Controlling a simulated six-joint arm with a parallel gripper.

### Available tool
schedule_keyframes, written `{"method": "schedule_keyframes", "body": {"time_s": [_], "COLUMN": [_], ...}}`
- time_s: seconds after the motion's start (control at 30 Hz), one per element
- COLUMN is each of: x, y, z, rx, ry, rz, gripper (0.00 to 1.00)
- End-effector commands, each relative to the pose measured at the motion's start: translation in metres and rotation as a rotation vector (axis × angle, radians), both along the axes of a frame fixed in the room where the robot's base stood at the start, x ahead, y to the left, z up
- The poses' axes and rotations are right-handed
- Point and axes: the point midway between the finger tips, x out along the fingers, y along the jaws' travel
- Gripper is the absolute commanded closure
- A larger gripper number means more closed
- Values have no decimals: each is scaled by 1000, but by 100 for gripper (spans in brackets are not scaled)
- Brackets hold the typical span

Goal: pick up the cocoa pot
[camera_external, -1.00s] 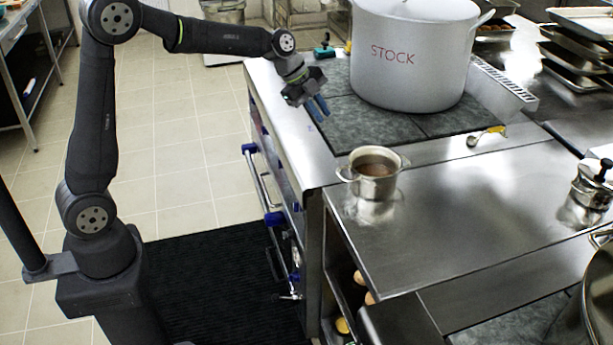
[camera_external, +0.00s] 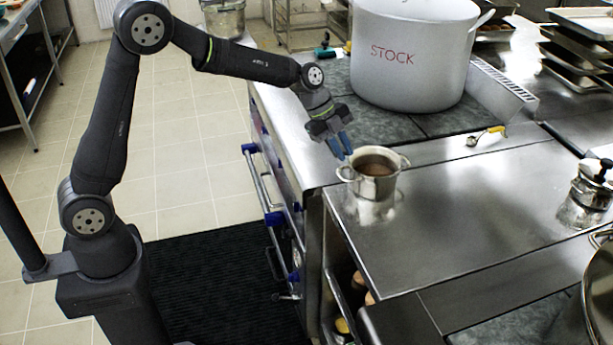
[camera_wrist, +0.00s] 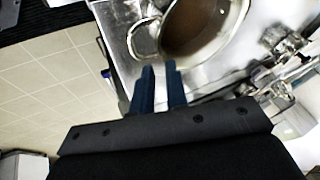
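The cocoa pot (camera_external: 375,178) is a small silver pot with two side handles and brown liquid inside. It stands upright on the steel counter near its left edge. My gripper (camera_external: 342,156) is above and just left of the pot, close to its left handle, with its blue fingers pointing down. In the wrist view the fingers (camera_wrist: 159,66) show a narrow gap with nothing between them. The pot (camera_wrist: 200,30) is beyond the fingertips at the top, partly cut off by the frame, with a looped handle (camera_wrist: 143,38) just ahead of the fingertips.
A large white pot marked STOCK (camera_external: 412,60) stands behind on the dark stove plates. A lidded metal vessel (camera_external: 590,185) stands at the far right. The steel counter (camera_external: 470,225) right of the cocoa pot is clear.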

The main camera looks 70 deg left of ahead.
Motion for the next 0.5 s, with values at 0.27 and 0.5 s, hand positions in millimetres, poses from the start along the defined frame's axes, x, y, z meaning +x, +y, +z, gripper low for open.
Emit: {"method": "schedule_keyframes", "body": {"time_s": [0.27,0.5], "x": [10,23], "y": [-8,-17], "z": [-20,-45], "rx": [0,-1], "ry": [2,-1], "rz": [-1,0], "gripper": [86,86]}}
